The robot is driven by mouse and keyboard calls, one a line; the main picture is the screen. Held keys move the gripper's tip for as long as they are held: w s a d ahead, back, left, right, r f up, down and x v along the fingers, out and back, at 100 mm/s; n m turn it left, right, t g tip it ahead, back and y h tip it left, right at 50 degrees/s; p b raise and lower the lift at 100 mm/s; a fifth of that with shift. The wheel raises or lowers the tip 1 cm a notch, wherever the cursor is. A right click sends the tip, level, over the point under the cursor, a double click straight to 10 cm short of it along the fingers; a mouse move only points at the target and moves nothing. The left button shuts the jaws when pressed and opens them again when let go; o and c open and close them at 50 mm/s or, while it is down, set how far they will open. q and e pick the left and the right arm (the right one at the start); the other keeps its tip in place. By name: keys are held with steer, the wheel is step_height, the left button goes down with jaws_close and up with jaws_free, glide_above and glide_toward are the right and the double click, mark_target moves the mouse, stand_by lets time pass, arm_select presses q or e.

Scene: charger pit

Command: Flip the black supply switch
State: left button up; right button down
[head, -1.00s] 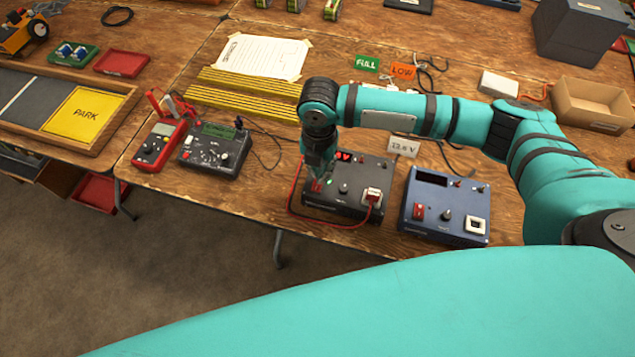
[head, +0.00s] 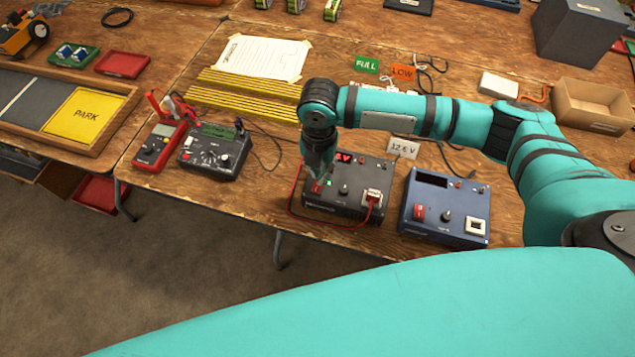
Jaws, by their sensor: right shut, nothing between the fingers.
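The black supply (head: 348,205) sits on the wooden bench, with a lit red display (head: 343,157) and a small green light (head: 329,182). Its red switch (head: 316,187) is at the left of its front face. My right gripper (head: 318,176) points down just above that switch, shut and empty. I cannot tell whether the fingertips touch the switch, and they partly cover the left of the supply. My left gripper is not in view.
A blue supply (head: 445,208) with a dark display stands just right. A red lead (head: 294,195) loops around the black supply. A dark meter box (head: 215,150) and a red multimeter (head: 158,146) stand to the left. A 12.6 V card (head: 403,147) is behind.

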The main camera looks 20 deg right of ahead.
steer(key=shift+f, duration=0.45)
stand_by(0.3)
steer(key=shift+f+b, duration=0.5)
steer(key=shift+f, duration=0.3)
steer(key=shift+s+r, duration=0.1)
stand_by(0.3)
step_height(320, 180, up, 7)
steer(key=p, duration=0.8)
stand_by(0.3)
